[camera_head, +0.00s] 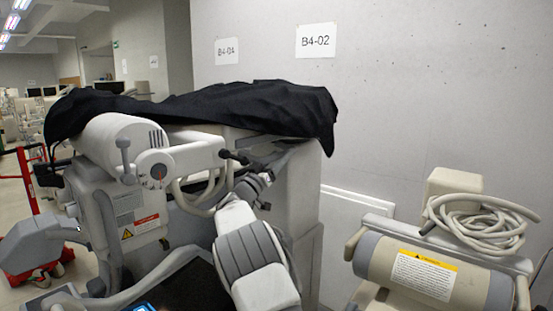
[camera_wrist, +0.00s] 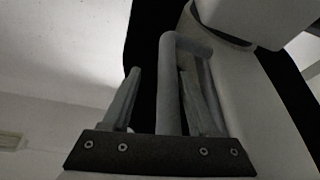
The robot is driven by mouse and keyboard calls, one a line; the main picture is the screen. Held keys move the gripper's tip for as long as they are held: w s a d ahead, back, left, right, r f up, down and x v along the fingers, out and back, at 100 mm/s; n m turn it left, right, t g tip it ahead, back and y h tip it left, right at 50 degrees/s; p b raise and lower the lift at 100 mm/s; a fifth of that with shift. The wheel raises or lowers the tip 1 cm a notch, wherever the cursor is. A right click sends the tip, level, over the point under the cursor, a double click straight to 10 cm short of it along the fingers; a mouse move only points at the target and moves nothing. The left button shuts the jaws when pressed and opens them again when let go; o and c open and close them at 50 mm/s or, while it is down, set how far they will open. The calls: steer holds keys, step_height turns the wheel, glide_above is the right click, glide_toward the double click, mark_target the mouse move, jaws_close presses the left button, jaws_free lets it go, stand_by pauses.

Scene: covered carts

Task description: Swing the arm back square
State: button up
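A white and grey cart machine carries a thick white arm (camera_head: 122,143) with a dial and a small lever on its end, below a black cover (camera_head: 200,106). My gripper (camera_head: 224,154) is beside the right end of this arm's pale crossbar (camera_head: 195,152); its fingers are too small to read in the head view. In the wrist view, my gripper (camera_wrist: 160,72) has its two fingers apart. A grey bent bar (camera_wrist: 169,90) stands between them, with a gap at the left finger and the right finger close against or near it. Contact there is unclear.
A second cart (camera_head: 432,272) with a coiled hose (camera_head: 485,224) stands at the right. A concrete wall (camera_head: 430,100) is close behind. A pale hose (camera_head: 190,197) hangs below the crossbar. A red stand (camera_head: 28,182) is at the far left.

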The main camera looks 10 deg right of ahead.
steer(key=shift+a, duration=0.1)
steer(key=b+v, duration=0.4)
steer(key=v, duration=1.3)
steer(key=shift+s+b, duration=0.15)
steer(key=shift+b, duration=0.2)
